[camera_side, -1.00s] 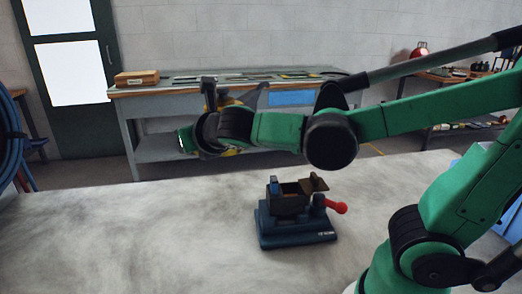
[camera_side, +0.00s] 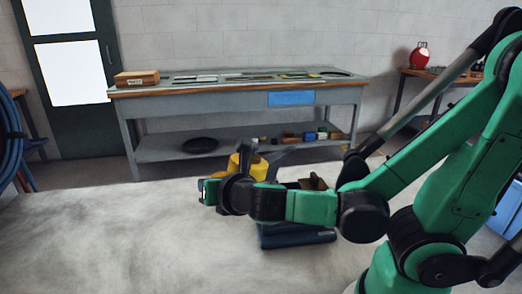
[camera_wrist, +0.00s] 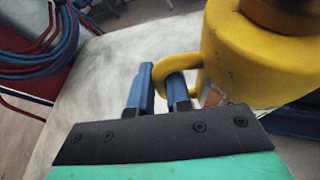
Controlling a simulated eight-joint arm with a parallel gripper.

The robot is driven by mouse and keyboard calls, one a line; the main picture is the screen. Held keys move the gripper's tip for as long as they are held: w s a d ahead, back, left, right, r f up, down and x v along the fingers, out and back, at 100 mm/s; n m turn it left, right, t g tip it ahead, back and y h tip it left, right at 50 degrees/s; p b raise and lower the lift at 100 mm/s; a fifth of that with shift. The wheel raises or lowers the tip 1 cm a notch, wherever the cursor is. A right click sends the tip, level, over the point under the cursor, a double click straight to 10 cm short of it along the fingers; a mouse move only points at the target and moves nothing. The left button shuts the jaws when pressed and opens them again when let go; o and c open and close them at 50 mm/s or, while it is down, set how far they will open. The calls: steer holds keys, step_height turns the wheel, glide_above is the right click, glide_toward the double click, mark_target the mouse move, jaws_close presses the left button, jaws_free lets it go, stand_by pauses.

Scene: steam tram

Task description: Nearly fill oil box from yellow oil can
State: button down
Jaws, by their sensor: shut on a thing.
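The yellow oil can (camera_wrist: 255,60) fills the upper right of the wrist view. My gripper (camera_wrist: 160,95) is shut on its looped yellow handle with its blue fingers. In the side view the can (camera_side: 258,168) shows only in part, behind my wrist. The oil box stands on the pale table in a blue holder, whose base (camera_side: 297,236) shows below my arm. Its brown raised lid (camera_side: 313,184) shows above my arm. The box's inside and oil level are hidden, and so is the can's spout.
The pale tabletop (camera_side: 110,235) is clear on the left. A grey workbench (camera_side: 150,108) with a wooden box (camera_side: 135,78) and flat tools stands behind. A red can (camera_side: 419,58) is on a far right table. Blue and red hoses (camera_wrist: 50,50) are at the wrist view's left.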

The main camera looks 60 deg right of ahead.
mark_target(211, 175)
steer(key=shift+a+r+m, duration=0.1)
steer(key=shift+r+m, duration=0.2)
steer(key=shift+r, duration=0.05)
steer(key=shift+r, duration=0.15)
stand_by(0.7)
steer(key=shift+r+m+y, duration=0.4)
steer(key=shift+r, duration=0.2)
stand_by(0.5)
steer(key=shift+r+m+t, duration=0.3)
steer(key=shift+r+t, duration=0.1)
steer(key=shift+r, duration=0.4)
steer(key=shift+r, duration=0.1)
stand_by(0.5)
